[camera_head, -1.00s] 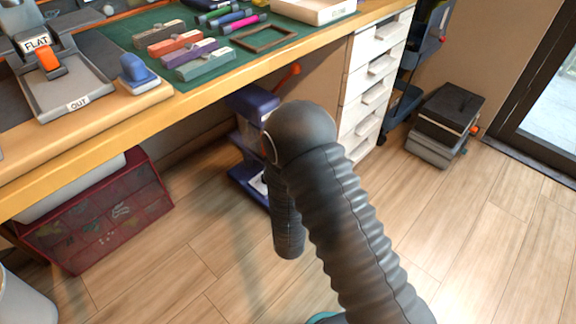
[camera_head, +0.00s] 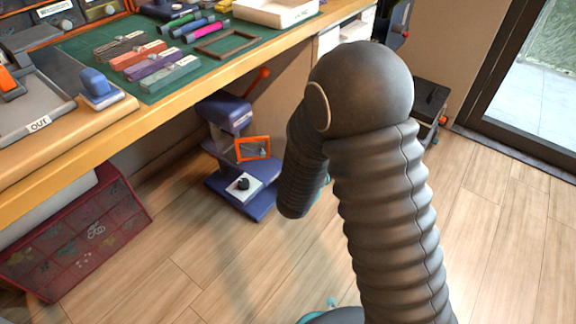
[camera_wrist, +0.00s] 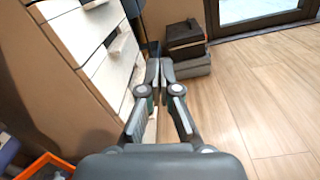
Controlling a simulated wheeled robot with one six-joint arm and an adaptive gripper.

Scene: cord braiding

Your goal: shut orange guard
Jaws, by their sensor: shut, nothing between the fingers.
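The orange guard (camera_head: 253,148) is a small open frame on the front of a purple-blue floor machine (camera_head: 228,118) under the workbench. The guard stands out over the machine's base, above a small white plate with a black knob (camera_head: 243,186). In the wrist view the orange guard (camera_wrist: 44,166) shows only in part at the lower left corner. My gripper (camera_wrist: 158,72) is shut and empty, pointing past the drawers toward the floor, with the guard to its left. In the head view my arm hides the gripper.
The wooden workbench (camera_head: 150,130) overhangs the machine. A dark red crate (camera_head: 75,235) is under it at left. White drawers (camera_wrist: 95,40) stand close left of my gripper. A dark box stack (camera_wrist: 187,45) is on the floor beyond. The wooden floor at right is clear.

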